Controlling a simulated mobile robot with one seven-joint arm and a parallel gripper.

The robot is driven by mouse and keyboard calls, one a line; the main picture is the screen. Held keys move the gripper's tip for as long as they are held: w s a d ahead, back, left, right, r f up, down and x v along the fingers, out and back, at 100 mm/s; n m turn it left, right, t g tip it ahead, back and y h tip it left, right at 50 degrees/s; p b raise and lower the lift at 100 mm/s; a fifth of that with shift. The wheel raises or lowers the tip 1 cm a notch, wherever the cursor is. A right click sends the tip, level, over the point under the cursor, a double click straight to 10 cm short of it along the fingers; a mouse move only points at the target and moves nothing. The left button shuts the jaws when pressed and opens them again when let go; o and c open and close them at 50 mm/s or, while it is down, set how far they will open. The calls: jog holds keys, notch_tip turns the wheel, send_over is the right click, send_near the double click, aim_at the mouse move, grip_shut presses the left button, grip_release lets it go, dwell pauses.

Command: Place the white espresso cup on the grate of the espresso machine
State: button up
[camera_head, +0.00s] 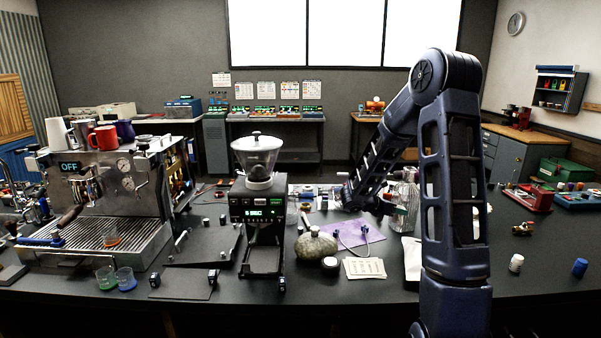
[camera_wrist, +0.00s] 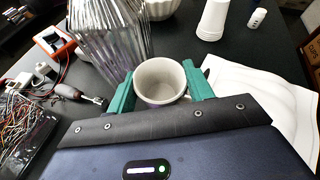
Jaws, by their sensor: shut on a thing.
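The white espresso cup (camera_wrist: 160,80) sits between the green fingers of my gripper (camera_wrist: 160,90) in the wrist view. The gripper is shut on it, a finger at each side, and I look down into its open mouth. In the head view my arm reaches to the middle of the counter, and I cannot make out the cup there. The espresso machine (camera_head: 90,187) stands at the left of the counter, its display reading OFF.
A coffee grinder (camera_head: 257,205) stands between my arm and the machine. In the wrist view, a clear ribbed object (camera_wrist: 108,40) is close beside the left finger, and white sheet material (camera_wrist: 262,90) lies at the right.

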notch_tip(320, 180, up, 11)
notch_tip(320, 180, down, 19)
jog(key=shift+f, duration=0.2)
jog(key=shift+a+f, duration=0.15)
jog(key=shift+a, duration=0.05)
jog(key=r+v, duration=0.1)
jog(key=v, duration=1)
jog(key=s+d+r+m+g, duration=0.2)
jog(key=s+d+r+m, duration=0.1)
jog(key=s+r, duration=0.1)
jog(key=shift+d+m, duration=0.3)
jog(key=shift+m, duration=0.1)
dwell(0.3)
jog(key=shift+s+r, duration=0.1)
